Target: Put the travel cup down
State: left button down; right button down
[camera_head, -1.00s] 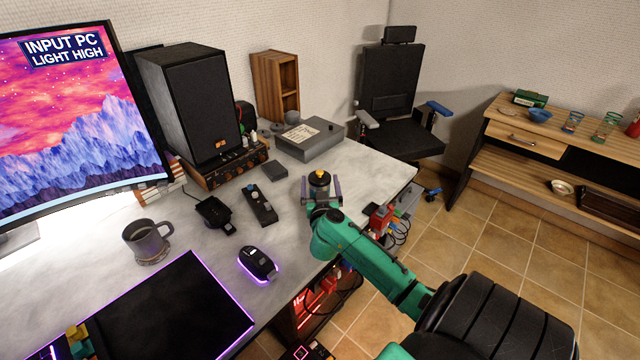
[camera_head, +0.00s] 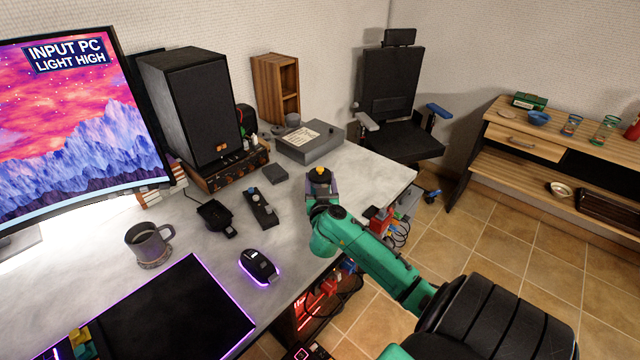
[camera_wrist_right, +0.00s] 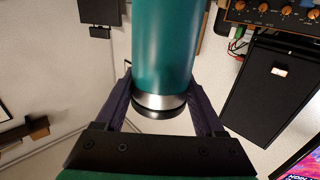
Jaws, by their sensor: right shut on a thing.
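The travel cup (camera_head: 320,174) is at the right part of the desk in the head view, mostly hidden behind my right gripper; a dark top with a yellow spot shows. In the right wrist view the cup (camera_wrist_right: 165,45) is a teal cylinder with a silver band and a black end, between the two fingers. My right gripper (camera_head: 321,188) is shut on the cup; its dark fingers also show in the wrist view (camera_wrist_right: 163,105). The cup looks about upright. I cannot tell whether its base touches the desk (camera_head: 365,170). My left gripper is out of view.
A black control box (camera_head: 261,207), a mouse (camera_head: 259,266) and a mug (camera_head: 149,245) stand left of the gripper. A grey box (camera_head: 309,142) and speaker (camera_head: 190,105) are behind. Bare desk lies behind and right of the cup; the desk edge is close on the right.

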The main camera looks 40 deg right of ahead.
notch_tip(320, 180, up, 18)
jog(key=w+p, duration=0.2)
jog(key=p, duration=0.2)
jog(key=f+b, duration=0.2)
jog(key=f, duration=0.4)
jog(key=f+b, duration=0.1)
jog(key=f, duration=0.6)
jog(key=f+b, duration=0.2)
jog(key=f, duration=0.5)
jog(key=shift+w+a+f+b, duration=0.1)
jog(key=shift+w+b, duration=0.15)
jog(key=shift+b, duration=0.1)
grip_release()
